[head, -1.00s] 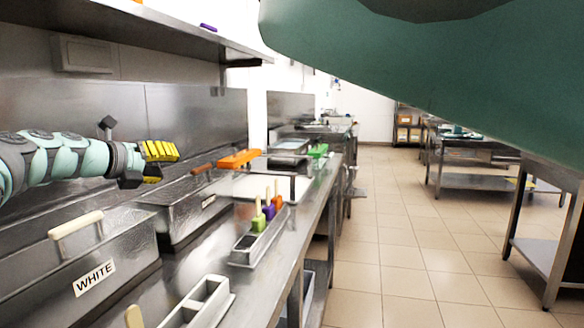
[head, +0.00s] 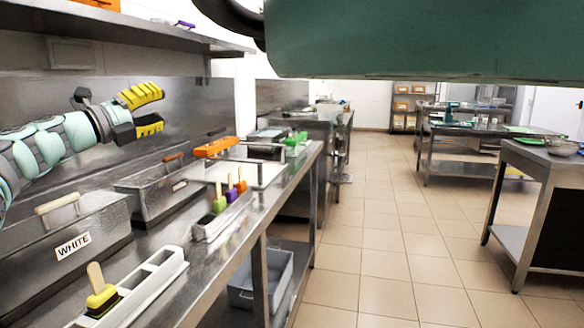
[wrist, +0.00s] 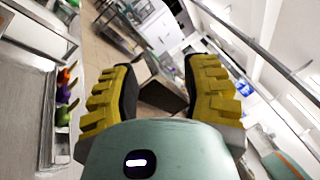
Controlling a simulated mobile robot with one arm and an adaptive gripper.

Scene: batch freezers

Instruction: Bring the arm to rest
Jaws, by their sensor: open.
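My gripper (head: 146,108) is at the left of the head view, raised above the steel counter and the metal bins. Its two yellow ribbed fingers are spread apart, with nothing between them. In the wrist view the open fingers (wrist: 160,85) point out over the room, with the floor and a steel table beyond the gap. My pale mint arm reaches in from the left edge of the head view. The gripper appears clear of the counter and of the back wall panel.
A lidded steel bin marked WHITE (head: 62,268) and a second bin (head: 150,204) stand below my arm. A white holder (head: 150,288) and a grey holder (head: 222,217) carry colored sticks. A shelf (head: 110,30) hangs above. The tiled aisle (head: 375,235) is clear.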

